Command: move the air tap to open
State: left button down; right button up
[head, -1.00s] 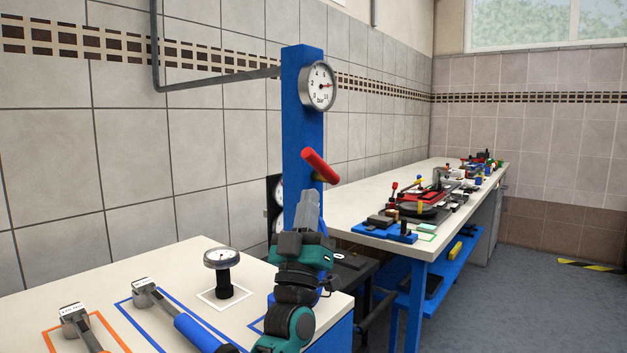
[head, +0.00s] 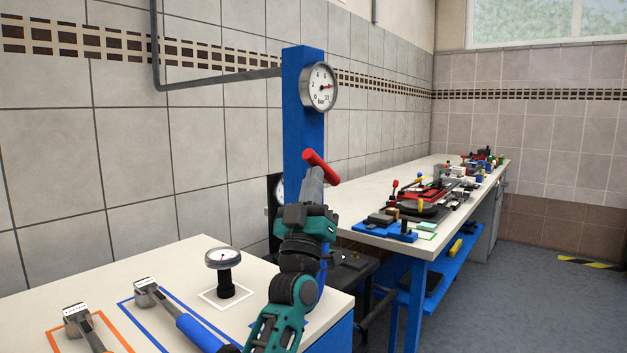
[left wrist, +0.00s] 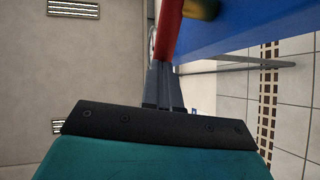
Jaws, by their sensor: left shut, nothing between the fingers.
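The air tap's red handle (head: 320,166) sticks out from the blue post (head: 301,130) below the round gauge, slanting down to the right. In the left wrist view the red handle (left wrist: 167,32) and a brass-coloured part (left wrist: 205,9) show beside the blue post (left wrist: 250,32). My left gripper (head: 313,172) is shut and empty, its fingertips right at the handle from below. In the left wrist view the fingertips (left wrist: 160,68) meet the lower end of the handle; I cannot tell whether they touch it. My right gripper is not in view.
A pressure gauge (head: 319,86) is on the post above the tap. A white-topped bench (head: 180,262) with a small dial gauge (head: 224,262) and hammer-like tools stands at the front left. A long cluttered bench (head: 350,205) runs along the wall behind.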

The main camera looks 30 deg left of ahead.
aim_at(317, 161)
pick_arm(q)
jog(key=r+p, duration=0.1)
jog(key=p, duration=0.1)
jog(key=r+h+p, duration=0.1)
jog(key=p, duration=0.1)
jog(key=r+m+p, duration=0.1)
jog(key=shift+w+r+g+p, duration=0.1)
jog(key=shift+w+g+p, duration=0.2)
jog(key=shift+w+p, duration=0.1)
jog(key=w+r+p, duration=0.2)
jog(key=w+r, duration=0.1)
jog(key=shift+d, duration=0.15)
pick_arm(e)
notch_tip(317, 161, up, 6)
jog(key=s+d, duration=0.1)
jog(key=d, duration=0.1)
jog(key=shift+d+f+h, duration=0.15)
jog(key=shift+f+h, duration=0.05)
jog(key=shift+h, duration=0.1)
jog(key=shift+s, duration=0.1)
pick_arm(q)
jog(key=shift+f+p, duration=0.1)
jog(key=shift+p, duration=0.2)
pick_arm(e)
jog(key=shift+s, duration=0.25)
